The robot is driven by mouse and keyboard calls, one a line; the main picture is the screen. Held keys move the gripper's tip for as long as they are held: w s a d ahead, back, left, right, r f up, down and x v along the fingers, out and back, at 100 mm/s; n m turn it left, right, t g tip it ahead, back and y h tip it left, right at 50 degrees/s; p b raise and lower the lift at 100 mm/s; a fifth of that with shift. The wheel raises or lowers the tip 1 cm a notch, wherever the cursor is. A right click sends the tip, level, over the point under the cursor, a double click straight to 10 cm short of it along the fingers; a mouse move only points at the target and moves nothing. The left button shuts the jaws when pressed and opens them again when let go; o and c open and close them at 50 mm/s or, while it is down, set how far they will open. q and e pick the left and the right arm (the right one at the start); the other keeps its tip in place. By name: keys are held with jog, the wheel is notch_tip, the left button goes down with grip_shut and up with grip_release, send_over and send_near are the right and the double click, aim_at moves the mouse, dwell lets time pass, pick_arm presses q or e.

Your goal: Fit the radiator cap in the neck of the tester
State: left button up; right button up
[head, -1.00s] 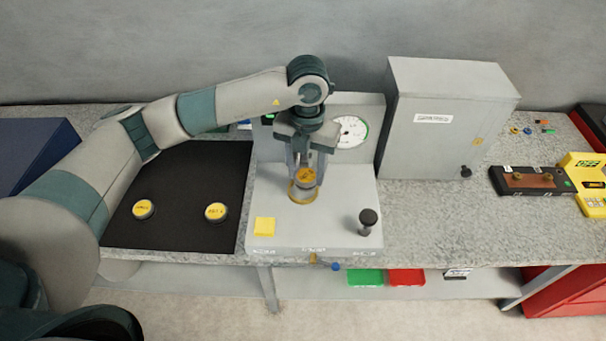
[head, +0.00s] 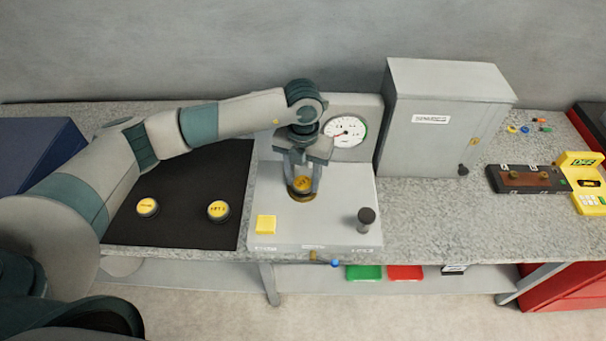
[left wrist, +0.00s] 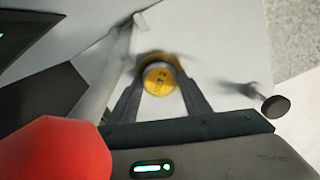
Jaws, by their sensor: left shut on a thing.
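The radiator cap (head: 301,183), with a yellow top, is between the fingers of my left gripper (head: 302,186), which is shut on it. The cap sits at the brass-coloured neck (head: 302,194) of the grey tester (head: 338,222). Whether it is seated in the neck or just above it I cannot tell. In the left wrist view the cap (left wrist: 159,80) shows between the two fingertips, with a brass rim visible behind it. The tester carries a round dial (head: 346,132), a black-knobbed plunger (head: 366,219) and a yellow square (head: 265,224). My right gripper is not in view.
Two other yellow-topped caps (head: 147,207) and (head: 218,210) lie on the black mat (head: 180,180) left of the tester. A grey cabinet (head: 440,120) stands right of it. A yellow device (head: 583,178) is at the far right. The worktop (head: 430,225) in front of the cabinet is clear.

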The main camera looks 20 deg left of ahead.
aim_at(303, 182)
pick_arm(q)
jog(key=shift+f, duration=0.2)
jog(key=o, duration=1.1)
jog(key=shift+c, duration=0.2)
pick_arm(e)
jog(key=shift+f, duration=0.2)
pick_arm(q)
jog(key=shift+r, duration=0.2)
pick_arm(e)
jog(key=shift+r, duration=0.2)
pick_arm(q)
notch_tip(303, 182, up, 7)
jog(key=shift+f+b, duration=0.15)
jog(key=shift+b, duration=0.95)
notch_tip(303, 182, up, 5)
jog(key=shift+r+b, duration=0.1)
jog(key=shift+b, duration=0.4)
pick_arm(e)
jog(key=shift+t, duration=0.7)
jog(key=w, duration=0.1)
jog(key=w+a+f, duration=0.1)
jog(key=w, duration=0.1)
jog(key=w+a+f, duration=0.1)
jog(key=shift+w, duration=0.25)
